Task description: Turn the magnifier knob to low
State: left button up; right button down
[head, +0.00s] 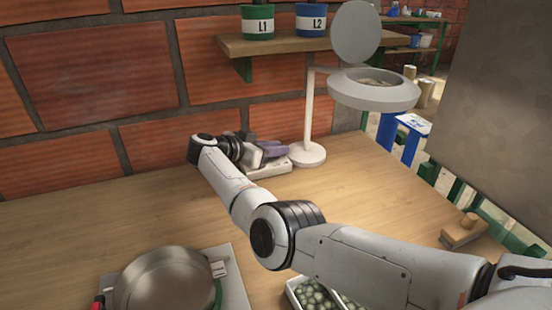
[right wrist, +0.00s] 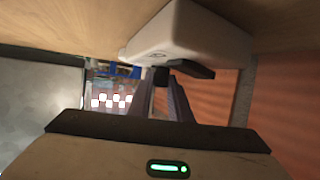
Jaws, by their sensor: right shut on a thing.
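The magnifier (head: 373,90) stands at the back of the wooden table, with a round white lens head, a raised grey cover, a white post and a round base (head: 308,154). A white box (head: 270,168) lies just left of that base. In the right wrist view the white box (right wrist: 205,38) fills the upper middle, with a dark knob (right wrist: 196,69) on its face. My right gripper (head: 272,150) reaches the box, and its fingers (right wrist: 160,80) are shut on the knob. The fingers partly hide the knob, and its setting cannot be read. My left gripper is not in view.
A brick wall (head: 90,70) rises close behind the box. A shelf (head: 285,44) with cans L1 (head: 258,22) and L2 (head: 311,20) hangs above. A metal pan (head: 165,282) and a tray of green pieces (head: 310,297) are at the front. The left tabletop is clear.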

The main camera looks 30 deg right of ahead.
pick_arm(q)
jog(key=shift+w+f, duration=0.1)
pick_arm(e)
jog(key=shift+a, duration=0.1)
dwell(0.3)
jog(key=c, duration=1.6)
grip_release()
jog(key=shift+c, duration=0.2)
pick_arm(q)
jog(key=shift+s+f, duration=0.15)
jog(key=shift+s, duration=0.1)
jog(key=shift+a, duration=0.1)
